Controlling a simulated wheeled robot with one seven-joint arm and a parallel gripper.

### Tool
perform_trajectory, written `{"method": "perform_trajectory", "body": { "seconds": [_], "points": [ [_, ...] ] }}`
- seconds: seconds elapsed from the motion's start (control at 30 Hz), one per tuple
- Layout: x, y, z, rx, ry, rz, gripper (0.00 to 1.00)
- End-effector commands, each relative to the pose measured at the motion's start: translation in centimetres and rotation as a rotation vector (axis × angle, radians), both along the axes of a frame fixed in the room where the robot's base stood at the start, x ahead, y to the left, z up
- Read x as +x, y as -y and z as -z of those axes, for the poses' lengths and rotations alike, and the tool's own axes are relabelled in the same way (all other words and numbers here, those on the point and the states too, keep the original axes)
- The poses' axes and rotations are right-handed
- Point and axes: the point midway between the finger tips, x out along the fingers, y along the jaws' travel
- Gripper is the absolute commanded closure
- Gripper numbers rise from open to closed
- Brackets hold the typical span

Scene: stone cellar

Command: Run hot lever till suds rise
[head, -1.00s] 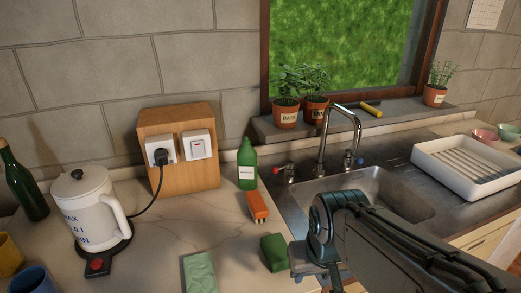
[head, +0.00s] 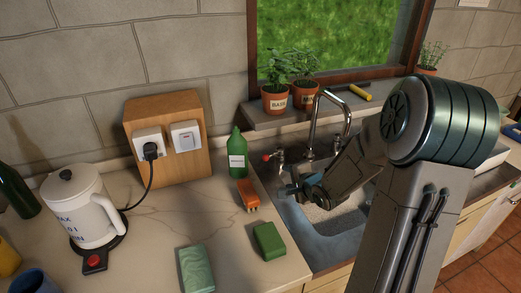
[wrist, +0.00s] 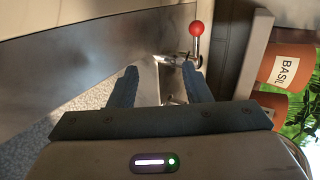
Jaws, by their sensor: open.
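The hot lever, with a red ball knob (head: 267,157), stands on the left of the chrome tap (head: 316,118). In the wrist view the red knob (wrist: 197,29) is just beyond the right fingertip and apart from it. My gripper (head: 288,189) is open and empty, over the sink's left side and below the lever. Its two fingers (wrist: 160,78) are spread in the wrist view. The sink (head: 322,250) shows a pale speckled surface inside, which also shows in the wrist view; I cannot tell whether it is suds. My forearm hides much of the sink's right side.
A green bottle (head: 237,158), an orange brush (head: 247,193) and a green sponge (head: 269,240) stand left of the sink. A folded green cloth (head: 196,269) and a white kettle (head: 78,210) are further left. Basil (head: 275,101) stands on the sill behind.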

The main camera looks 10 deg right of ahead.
Motion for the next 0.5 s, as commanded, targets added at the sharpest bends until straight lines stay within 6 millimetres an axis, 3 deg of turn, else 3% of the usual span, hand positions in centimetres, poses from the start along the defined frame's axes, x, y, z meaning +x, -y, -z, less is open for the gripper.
{"method": "perform_trajectory", "body": {
  "seconds": [0.2, 0.33, 0.5],
  "points": [
    [1.5, -0.4, -0.9, 0.443, 0.089, 0.049, 0.56],
    [1.7, -0.5, -1.4, 0.572, 0.111, 0.052, 0.56],
    [2.8, -1.0, -1.4, 0.61, 0.119, 0.051, 0.56]
  ]
}}
